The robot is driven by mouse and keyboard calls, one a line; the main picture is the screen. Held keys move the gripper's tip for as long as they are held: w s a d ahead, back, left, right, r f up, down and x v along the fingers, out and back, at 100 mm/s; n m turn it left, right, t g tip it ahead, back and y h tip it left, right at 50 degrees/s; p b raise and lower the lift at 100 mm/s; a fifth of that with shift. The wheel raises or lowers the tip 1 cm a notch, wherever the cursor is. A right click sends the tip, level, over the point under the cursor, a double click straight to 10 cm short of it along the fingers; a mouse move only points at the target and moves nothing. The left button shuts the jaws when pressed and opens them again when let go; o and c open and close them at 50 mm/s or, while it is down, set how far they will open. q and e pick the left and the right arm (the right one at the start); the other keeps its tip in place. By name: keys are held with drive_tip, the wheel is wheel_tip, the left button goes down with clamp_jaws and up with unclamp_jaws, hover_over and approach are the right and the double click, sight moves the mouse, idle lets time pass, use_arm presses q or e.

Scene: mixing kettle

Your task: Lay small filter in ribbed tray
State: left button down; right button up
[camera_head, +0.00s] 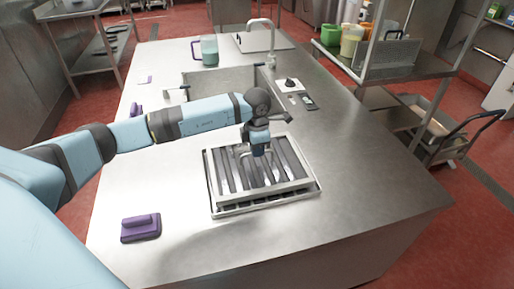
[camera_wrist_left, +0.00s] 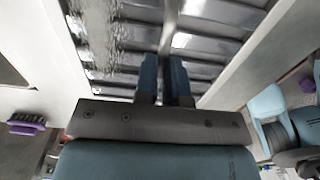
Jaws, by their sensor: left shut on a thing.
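The small filter (camera_head: 289,160), a pale metal frame with slanted slats, is over the ribbed tray (camera_head: 268,208) on the steel counter. The filter looks nearly flat; I cannot tell whether it rests on the tray or hangs just above it. Dark gaps of the tray show along its front edge. My left gripper (camera_head: 260,151) points down at the filter's middle, shut on a thin handle bar. In the left wrist view the blue fingers (camera_wrist_left: 166,75) close on that bar, with the shiny slats (camera_wrist_left: 212,43) beyond. My right gripper is not in view.
A purple-handled brush (camera_head: 141,228) lies at the counter's front left. A sink basin (camera_head: 228,87), a tap (camera_head: 262,30) and a jug (camera_head: 209,50) are farther back. The counter right of the tray is clear. A shelf rack (camera_head: 440,65) stands at the right.

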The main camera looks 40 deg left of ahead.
use_arm(q)
drive_tip(key=shift+f+b, duration=0.3)
drive_tip(key=shift+f, duration=0.1)
drive_tip(key=shift+f+b, duration=0.45)
drive_tip(key=shift+f, duration=0.15)
idle(0.6)
idle(0.3)
drive_tip(key=c, duration=0.7)
unclamp_jaws()
drive_tip(key=shift+f, duration=0.1)
drive_tip(key=shift+o, duration=0.2)
drive_tip(key=shift+r+p, duration=2)
drive_tip(key=shift+r, duration=1.5)
